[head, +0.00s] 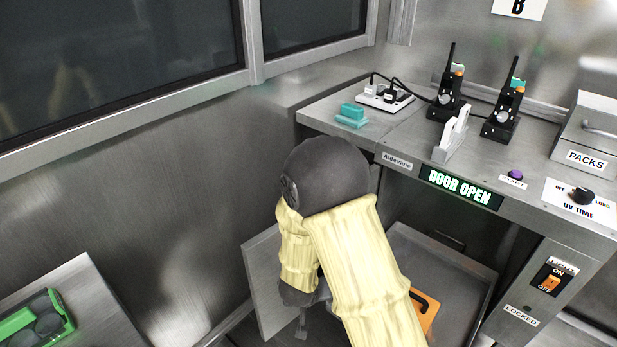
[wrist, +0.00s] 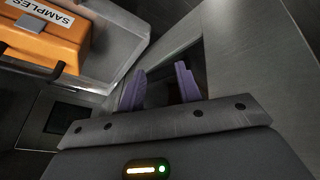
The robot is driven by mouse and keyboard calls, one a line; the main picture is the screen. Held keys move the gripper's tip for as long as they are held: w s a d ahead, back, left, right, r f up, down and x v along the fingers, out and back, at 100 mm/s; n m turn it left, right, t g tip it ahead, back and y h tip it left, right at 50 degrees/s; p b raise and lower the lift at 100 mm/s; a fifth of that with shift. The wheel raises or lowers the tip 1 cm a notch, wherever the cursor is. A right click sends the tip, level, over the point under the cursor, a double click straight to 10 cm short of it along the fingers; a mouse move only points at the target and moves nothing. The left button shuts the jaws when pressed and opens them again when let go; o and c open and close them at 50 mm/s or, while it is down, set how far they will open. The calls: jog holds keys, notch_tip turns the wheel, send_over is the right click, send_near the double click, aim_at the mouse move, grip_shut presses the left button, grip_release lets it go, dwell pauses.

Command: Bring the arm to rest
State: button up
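My arm, in pale yellow sleeves with a dark joint, reaches down in front of the counter in the head view. My gripper (wrist: 161,86) shows two purple fingers standing apart in the wrist view, with nothing between them. In the head view the arm hides most of the gripper. An orange case (wrist: 48,32) labelled SAMPLES is at the upper left of the wrist view, apart from the fingers. It also shows partly behind my arm in the head view (head: 425,318), in the open compartment under the counter.
An open metal door (head: 268,285) stands left of my arm. The counter (head: 330,112) above holds a teal block (head: 352,115), a power strip (head: 385,97) and two radios (head: 505,110). A sign (head: 460,188) reads DOOR OPEN. A side table (head: 95,290) with a green item is at lower left.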

jog(key=s+d+r+m+g+y, duration=0.1)
jog(key=s+d+r, duration=0.4)
jog(key=d+r, duration=0.25)
jog(key=s+d+r+g+y, duration=0.1)
jog(key=s+d+r+g, duration=0.1)
jog(key=s+d+r, duration=0.6)
notch_tip(320, 180, up, 37)
jog(key=w+a+p, duration=0.1)
jog(key=w+p, duration=0.1)
jog(key=p, duration=3.4)
jog(key=shift+w+p, duration=0.2)
jog(key=shift+p, duration=0.1)
jog(key=shift+f, duration=0.1)
jog(key=shift+a, duration=0.15)
